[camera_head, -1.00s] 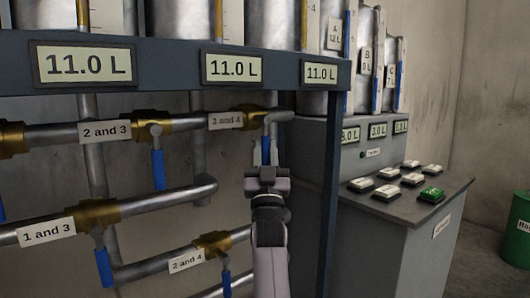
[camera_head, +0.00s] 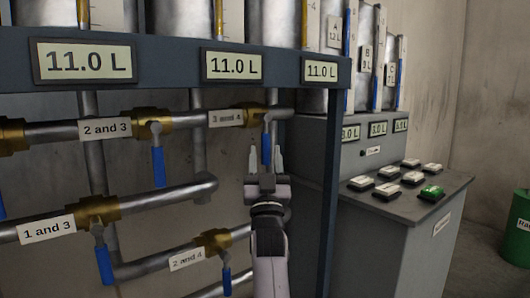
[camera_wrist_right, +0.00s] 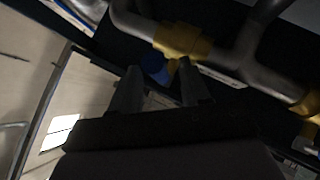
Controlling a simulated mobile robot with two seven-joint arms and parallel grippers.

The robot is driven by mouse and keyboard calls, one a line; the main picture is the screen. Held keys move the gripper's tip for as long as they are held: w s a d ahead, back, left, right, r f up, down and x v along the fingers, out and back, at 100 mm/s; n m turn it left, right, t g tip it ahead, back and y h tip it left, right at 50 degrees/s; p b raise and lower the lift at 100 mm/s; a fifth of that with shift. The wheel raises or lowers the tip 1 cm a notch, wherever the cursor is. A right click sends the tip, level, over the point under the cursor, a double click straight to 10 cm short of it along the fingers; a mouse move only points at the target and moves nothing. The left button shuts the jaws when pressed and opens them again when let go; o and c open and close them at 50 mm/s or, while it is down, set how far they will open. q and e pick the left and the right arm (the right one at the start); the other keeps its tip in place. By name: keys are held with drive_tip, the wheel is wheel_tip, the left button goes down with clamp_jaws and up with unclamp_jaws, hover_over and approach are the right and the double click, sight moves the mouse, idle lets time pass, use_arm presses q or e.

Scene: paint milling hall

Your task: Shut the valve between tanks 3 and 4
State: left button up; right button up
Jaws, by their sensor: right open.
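The valve labelled "3 and 4" (camera_head: 226,117) is on the upper pipe, with a brass body. Its blue handle (camera_head: 266,149) hangs straight down, across the horizontal pipe. My right gripper (camera_head: 266,160) is open below the valve, its two fingers pointing up on either side of the handle in the head view. In the right wrist view the brass valve body (camera_wrist_right: 183,40) and the blue handle (camera_wrist_right: 155,68) lie beyond the open fingers (camera_wrist_right: 160,88). I cannot tell whether the fingers touch the handle. My left gripper is not in view.
Valve "2 and 3" (camera_head: 150,122) is to the left, with valves "1 and 3" (camera_head: 98,210) and "2 and 4" (camera_head: 215,240) below. A dark frame post (camera_head: 331,180) stands just right of the gripper. A button console (camera_head: 405,225) is farther right.

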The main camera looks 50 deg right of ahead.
sight(265, 155)
drive_tip(key=v, duration=0.4)
drive_tip(key=shift+s+a+f, duration=0.2)
drive_tip(key=shift+f, duration=0.1)
drive_tip(key=shift+a+f, duration=0.1)
drive_tip(key=shift+s, duration=0.1)
